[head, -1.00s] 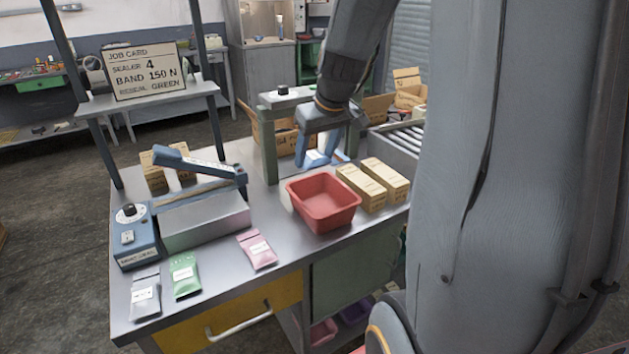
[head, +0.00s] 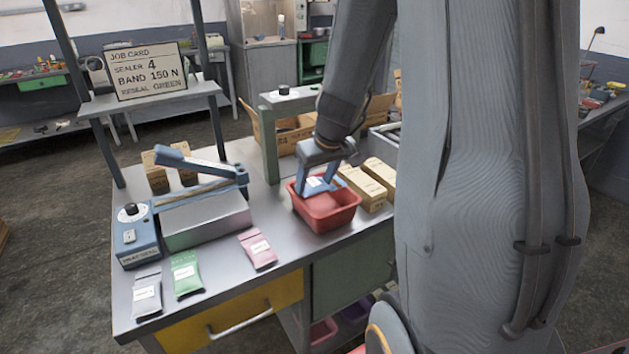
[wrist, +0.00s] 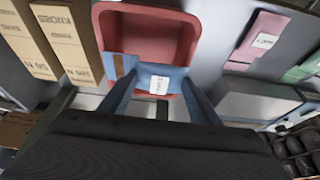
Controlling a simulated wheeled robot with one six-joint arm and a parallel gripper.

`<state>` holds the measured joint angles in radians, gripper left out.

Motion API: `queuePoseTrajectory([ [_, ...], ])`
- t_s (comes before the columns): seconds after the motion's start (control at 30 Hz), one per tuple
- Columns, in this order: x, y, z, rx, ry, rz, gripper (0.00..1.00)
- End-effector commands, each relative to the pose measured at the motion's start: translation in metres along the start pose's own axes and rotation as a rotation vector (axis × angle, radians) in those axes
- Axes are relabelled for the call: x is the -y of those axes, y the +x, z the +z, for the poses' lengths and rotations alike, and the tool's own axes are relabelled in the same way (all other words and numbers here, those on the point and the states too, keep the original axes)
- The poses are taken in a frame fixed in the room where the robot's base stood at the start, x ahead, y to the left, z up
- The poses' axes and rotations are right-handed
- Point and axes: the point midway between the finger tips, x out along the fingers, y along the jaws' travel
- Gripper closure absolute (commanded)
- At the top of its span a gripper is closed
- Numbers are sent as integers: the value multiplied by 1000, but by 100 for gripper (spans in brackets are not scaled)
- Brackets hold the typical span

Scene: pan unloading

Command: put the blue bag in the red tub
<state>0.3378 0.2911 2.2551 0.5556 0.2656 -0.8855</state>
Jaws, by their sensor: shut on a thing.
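The blue bag (head: 319,184) with a white label is held in my gripper (head: 318,188), which is shut on it. The bag is over the opening of the red tub (head: 328,217), which stands on the metal bench. In the wrist view the blue bag (wrist: 158,79) spans between the two fingers, in front of the red tub (wrist: 150,14). The bag covers part of the tub's inside. I cannot tell whether the bag touches the tub's floor.
Tan boxes (head: 362,188) stand close to the tub's right. A pink bag (head: 257,249), a green bag (head: 186,273) and a grey bag (head: 147,293) lie along the bench front. A blue sealer (head: 138,238) stands at left. A green frame (head: 268,145) stands behind the tub.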

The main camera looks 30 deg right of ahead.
Motion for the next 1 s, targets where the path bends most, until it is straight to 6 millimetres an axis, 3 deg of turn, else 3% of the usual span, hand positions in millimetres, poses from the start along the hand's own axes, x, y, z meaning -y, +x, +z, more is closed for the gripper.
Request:
queuePoseTrajectory([
  [0.6,0,10,4,0,1,0,68],
  [0.63,0,10,4,0,1,0,40],
  [0.7,0,10,4,0,0,0,28],
  [0.73,0,10,4,0,0,0,25],
  [1.0,0,10,4,0,0,0,25],
])
